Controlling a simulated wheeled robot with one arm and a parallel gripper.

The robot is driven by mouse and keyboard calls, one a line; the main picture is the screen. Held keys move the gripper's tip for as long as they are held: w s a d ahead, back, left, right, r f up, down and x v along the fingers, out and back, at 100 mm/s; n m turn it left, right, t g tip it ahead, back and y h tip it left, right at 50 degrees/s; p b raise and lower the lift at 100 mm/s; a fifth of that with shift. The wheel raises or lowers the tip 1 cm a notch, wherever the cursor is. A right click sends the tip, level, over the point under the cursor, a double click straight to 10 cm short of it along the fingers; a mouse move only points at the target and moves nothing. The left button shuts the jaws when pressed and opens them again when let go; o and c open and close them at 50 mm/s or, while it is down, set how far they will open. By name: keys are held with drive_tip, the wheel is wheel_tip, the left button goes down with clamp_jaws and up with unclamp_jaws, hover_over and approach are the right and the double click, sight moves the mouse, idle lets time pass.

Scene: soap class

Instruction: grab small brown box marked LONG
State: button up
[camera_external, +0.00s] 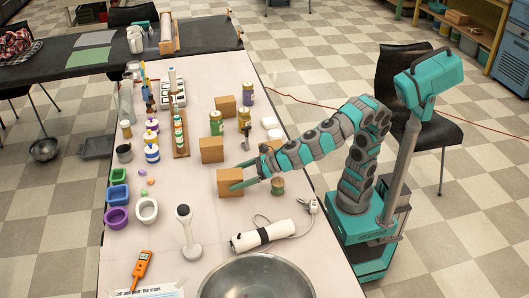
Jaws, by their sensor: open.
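The nearest brown box (227,182) is beside a small green can. A middle brown box (211,149) stands farther back, and a far brown box (225,105) stands behind that. No marking is readable on any of them, so I cannot tell which says LONG. My gripper (238,176) is open, with its teal fingers reaching left at the nearest box. One finger overlaps the box's front in the view. I cannot tell whether the fingers touch it or are around it.
A green can (277,186) sits close to my gripper. Jars (216,123) stand by the farther boxes. Clear tabletop lies left of the nearest box.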

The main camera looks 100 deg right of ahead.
drive_tip(key=x, duration=0.2)
drive_tip(key=shift+w+f, duration=0.15)
drive_tip(key=shift+w, duration=0.2)
drive_tip(key=c, duration=1.4)
